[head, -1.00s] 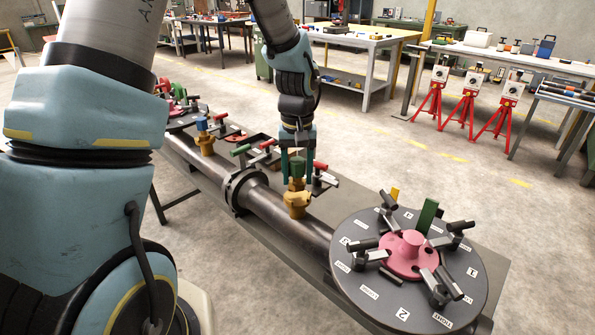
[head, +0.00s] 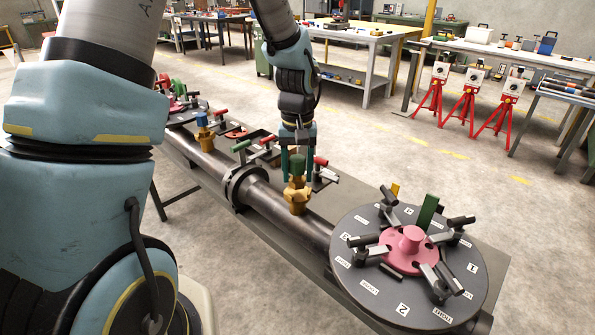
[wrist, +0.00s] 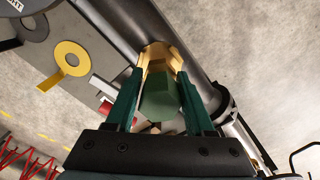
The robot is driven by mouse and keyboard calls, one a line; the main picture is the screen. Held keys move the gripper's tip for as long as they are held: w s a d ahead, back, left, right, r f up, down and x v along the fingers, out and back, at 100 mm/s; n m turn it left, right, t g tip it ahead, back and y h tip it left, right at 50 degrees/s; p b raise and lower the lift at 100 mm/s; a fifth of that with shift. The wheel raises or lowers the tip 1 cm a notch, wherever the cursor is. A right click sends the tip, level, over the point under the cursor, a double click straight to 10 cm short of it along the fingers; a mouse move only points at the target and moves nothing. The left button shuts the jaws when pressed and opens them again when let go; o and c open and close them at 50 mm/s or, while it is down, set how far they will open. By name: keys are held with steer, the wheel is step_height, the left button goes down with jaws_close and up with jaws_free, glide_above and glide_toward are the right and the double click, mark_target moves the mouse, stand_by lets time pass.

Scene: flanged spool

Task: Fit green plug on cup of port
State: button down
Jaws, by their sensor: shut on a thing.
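The green plug (head: 298,162) is between the fingers of my gripper (head: 297,174), directly over the yellow-brass port (head: 298,196) on the pipe. In the wrist view the plug's green hexagonal top (wrist: 160,97) lies between the two teal fingers (wrist: 158,105), which are shut on it. The brass cup of the port (wrist: 157,56) shows just beyond the plug. The plug looks in line with the cup and at or very near its mouth. Whether it is seated inside cannot be told, because the fingers and plug hide the rim.
The grey pipe (head: 265,202) runs along the bench, with a flange and red and green handled clamps (head: 321,172) close beside the port. A large dark disc (head: 350,275) with a pink hub (head: 409,243) stands at right. A blue-topped port (head: 203,132) is further left.

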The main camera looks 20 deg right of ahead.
mark_target(297, 159)
steer(key=shift+f+b, duration=0.75)
steer(key=shift+f, duration=0.45)
steer(key=shift+c, duration=0.9)
jaws_free()
step_height(297, 159, up, 11)
steer(key=shift+f+b, duration=0.1)
steer(key=shift+b, duration=0.7)
steer(key=shift+a, duration=0.1)
steer(key=s+a+f+n, duration=0.1)
steer(key=s+a+f, duration=0.1)
steer(key=a, duration=1.1)
steer(key=s+a+f+n+t, duration=0.1)
steer(key=s+a+f, duration=0.1)
steer(key=a, duration=1.1)
steer(key=shift+s+f+t, duration=0.15)
steer(key=shift+f+t, duration=0.15)
steer(key=shift+f, duration=0.15)
